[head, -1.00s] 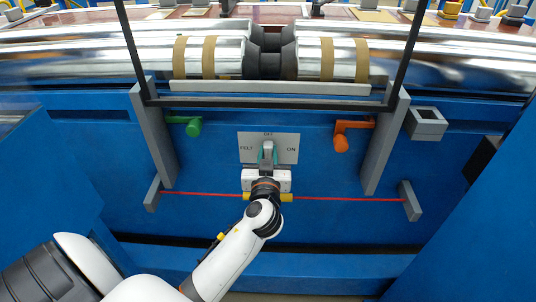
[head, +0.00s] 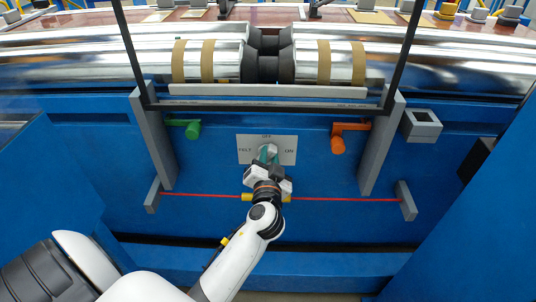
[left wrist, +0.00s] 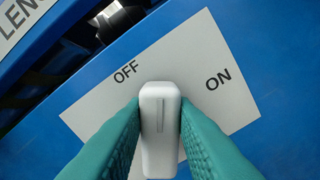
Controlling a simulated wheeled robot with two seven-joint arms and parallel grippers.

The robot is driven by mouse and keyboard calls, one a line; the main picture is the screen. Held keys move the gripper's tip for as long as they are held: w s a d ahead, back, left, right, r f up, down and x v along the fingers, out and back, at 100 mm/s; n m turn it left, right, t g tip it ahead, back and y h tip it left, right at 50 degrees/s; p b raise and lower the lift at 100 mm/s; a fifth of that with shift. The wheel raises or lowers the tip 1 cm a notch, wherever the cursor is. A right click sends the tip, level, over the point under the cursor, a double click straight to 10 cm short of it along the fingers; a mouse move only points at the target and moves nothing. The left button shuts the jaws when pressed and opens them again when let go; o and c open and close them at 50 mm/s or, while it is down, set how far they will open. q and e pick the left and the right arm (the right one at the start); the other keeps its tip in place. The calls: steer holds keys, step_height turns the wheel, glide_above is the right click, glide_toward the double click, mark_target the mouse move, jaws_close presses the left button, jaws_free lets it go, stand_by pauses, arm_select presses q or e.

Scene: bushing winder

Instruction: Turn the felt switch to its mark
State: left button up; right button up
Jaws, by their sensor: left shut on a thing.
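The felt switch's light plate (head: 285,141) is on the blue machine front, with FELT at left, OFF at top and ON at right. The grey switch knob (left wrist: 160,115) with its line mark stands up in the left wrist view. Its top end lies between OFF and ON, so it is turned off OFF towards the ON side. My left gripper (head: 268,155) is shut on the knob, with a teal finger on each side of it; the fingers also show in the left wrist view (left wrist: 160,135). The fingers hide the knob's sides. My right gripper is not in view.
A green handle (head: 192,130) is left of the plate and an orange handle (head: 338,143) right of it. Grey side brackets (head: 153,140) flank the area. A red cord (head: 340,199) runs across below, behind my left arm. A black frame and shiny rollers are above.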

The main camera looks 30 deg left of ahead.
arm_select(q)
steer(key=m+p, duration=0.1)
steer(key=m, duration=0.2)
steer(key=m+p, duration=0.1)
steer(key=m, duration=0.4)
steer(key=shift+w+d+f+m+p, duration=0.15)
steer(key=shift+d+f+m+p, duration=0.1)
steer(key=shift+f+m+p, duration=0.35)
steer(key=shift+m+p, duration=0.15)
steer(key=shift+m, duration=0.85)
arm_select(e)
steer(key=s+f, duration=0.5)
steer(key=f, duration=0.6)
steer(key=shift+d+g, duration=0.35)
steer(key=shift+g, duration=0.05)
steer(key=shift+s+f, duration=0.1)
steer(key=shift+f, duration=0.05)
arm_select(q)
steer(key=o, duration=1)
steer(key=b+v, duration=0.1)
steer(key=v, duration=1.1)
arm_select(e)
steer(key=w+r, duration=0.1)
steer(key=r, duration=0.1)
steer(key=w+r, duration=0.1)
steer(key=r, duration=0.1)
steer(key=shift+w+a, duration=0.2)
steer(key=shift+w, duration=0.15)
